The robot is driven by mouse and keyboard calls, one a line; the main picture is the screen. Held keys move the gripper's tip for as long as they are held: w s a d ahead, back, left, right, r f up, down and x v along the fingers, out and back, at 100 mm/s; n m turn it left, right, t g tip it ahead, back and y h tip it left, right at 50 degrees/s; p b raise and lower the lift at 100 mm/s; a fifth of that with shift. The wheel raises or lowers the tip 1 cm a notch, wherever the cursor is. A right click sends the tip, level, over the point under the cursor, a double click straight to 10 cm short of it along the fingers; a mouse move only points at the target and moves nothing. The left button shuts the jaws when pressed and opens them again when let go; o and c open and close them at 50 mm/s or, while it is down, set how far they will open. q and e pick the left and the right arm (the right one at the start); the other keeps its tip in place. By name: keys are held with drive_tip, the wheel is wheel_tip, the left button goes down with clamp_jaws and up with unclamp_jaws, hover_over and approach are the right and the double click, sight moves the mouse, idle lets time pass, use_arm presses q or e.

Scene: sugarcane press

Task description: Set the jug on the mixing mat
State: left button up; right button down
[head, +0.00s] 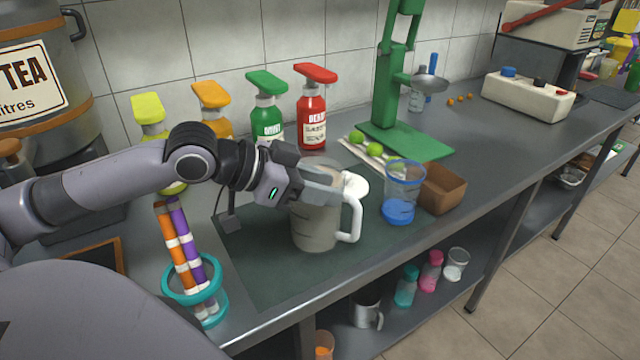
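The jug (315,228), a greyish see-through pitcher with a white handle (354,219) on its right side, is upright over the dark green mixing mat (272,270). Its base appears to be on the mat, but I cannot tell whether it touches. My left gripper (338,188) comes in from the left across the upper part of the jug, its fingers reaching toward the white top of the handle. The fingers overlap the jug's rim and hide part of it. Whether they are closed on it is not clear. My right gripper is not in view.
A blue-rimmed cup (403,190) and a brown box (442,188) stand right of the jug. Several pump bottles, including a red one (312,110), line the wall behind. A teal holder with coloured tubes (192,285) stands at the front left. A green press (400,135) stands behind.

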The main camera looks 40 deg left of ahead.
use_arm(q)
drive_tip(key=shift+r, duration=0.1)
drive_tip(key=p+v, duration=0.9)
drive_tip(key=v, duration=0.3)
idle(0.6)
idle(0.6)
